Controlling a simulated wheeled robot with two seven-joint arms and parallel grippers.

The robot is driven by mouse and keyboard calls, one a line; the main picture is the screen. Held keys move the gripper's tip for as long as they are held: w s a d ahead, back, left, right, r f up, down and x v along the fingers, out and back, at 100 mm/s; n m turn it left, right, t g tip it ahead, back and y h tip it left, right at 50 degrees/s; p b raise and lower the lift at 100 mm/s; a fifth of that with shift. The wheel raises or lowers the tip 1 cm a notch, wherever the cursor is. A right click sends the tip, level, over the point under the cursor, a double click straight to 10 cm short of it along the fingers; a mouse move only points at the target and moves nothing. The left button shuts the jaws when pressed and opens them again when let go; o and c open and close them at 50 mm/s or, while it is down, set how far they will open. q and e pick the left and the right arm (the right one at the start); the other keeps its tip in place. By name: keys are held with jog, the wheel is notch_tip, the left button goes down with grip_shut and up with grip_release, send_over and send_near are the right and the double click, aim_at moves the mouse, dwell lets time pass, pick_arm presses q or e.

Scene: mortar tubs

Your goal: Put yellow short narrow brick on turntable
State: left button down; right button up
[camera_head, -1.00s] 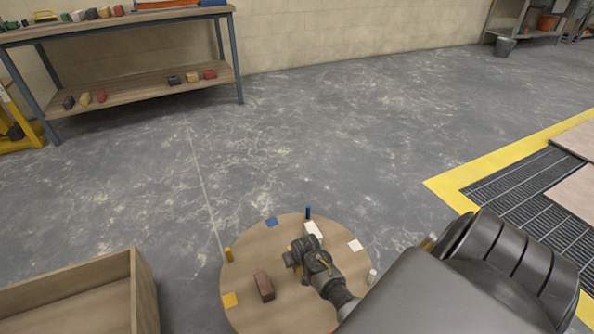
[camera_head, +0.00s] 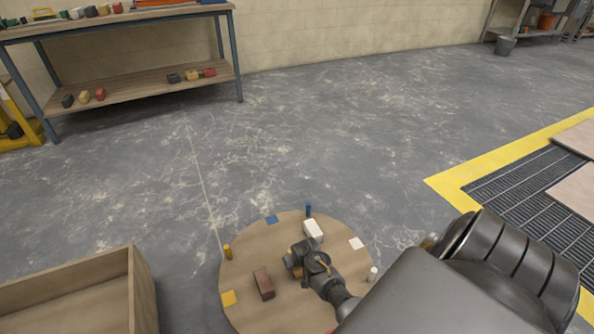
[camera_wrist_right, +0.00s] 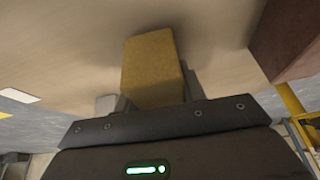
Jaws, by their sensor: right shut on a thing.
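The yellow brick (camera_wrist_right: 152,70) shows in the right wrist view, between the jaws of my right gripper (camera_wrist_right: 155,105), which is shut on it. In the head view my right gripper (camera_head: 298,262) is low over the round wooden turntable (camera_head: 250,245), and the brick is mostly hidden by it. The brick's far end appears against or very close to the wooden surface; I cannot tell if it bears on it. A brown-red brick (camera_head: 264,284) and a white brick (camera_head: 313,230) stand on the turntable on either side of the gripper. My left gripper is not in view.
The turntable has a blue peg (camera_head: 308,209), a yellow peg (camera_head: 228,252), a white peg (camera_head: 373,274) and coloured squares near its rim. An open wooden box (camera_head: 133,290) stands at lower left. A workbench (camera_head: 150,90) with several bricks is at the back left. The floor between is clear.

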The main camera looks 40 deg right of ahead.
jog(key=shift+f, duration=0.45)
